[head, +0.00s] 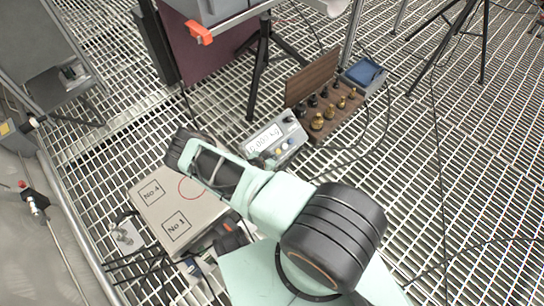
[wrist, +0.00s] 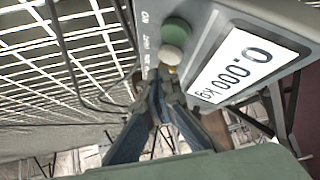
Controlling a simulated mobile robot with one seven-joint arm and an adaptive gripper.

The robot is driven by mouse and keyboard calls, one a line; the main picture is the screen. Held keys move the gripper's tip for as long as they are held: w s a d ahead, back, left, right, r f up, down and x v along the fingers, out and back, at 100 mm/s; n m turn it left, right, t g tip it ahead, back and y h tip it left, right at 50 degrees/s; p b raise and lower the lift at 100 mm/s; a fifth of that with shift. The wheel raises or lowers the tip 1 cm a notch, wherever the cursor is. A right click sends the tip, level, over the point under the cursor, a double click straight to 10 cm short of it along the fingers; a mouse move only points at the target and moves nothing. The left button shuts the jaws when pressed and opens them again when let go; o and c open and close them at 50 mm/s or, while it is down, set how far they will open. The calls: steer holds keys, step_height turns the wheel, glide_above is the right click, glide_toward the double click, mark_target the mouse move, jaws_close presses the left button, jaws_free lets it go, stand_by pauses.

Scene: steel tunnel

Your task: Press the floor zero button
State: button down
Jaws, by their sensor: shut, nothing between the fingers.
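The grey scale indicator box (head: 273,138) stands on the grating in the head view, its display facing up. In the wrist view the box (wrist: 230,15) fills the upper right, and its display (wrist: 238,62) reads 0.000 kg. A row of round buttons runs beside the display: a green one (wrist: 176,32), a pale one (wrist: 170,54) and a yellow one partly behind my fingertips. The small labels are too blurred to tell which is floor zero. My gripper (wrist: 160,78) is shut and empty, its tips at the yellow end of the row. I cannot tell whether they touch.
A flat scale platform (head: 180,205) marked No.4 and No.1 lies left of my arm. A wooden weight case (head: 335,112) with brass and black weights and a blue-lined box (head: 363,73) stand behind the indicator. Tripod legs and cables cross the grating.

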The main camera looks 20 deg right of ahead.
steer(key=s+r+p, duration=0.2)
steer(key=r+p, duration=0.1)
steer(key=s+d+r+p, duration=0.1)
steer(key=p, duration=0.1)
steer(key=shift+r, duration=0.2)
stand_by(0.8)
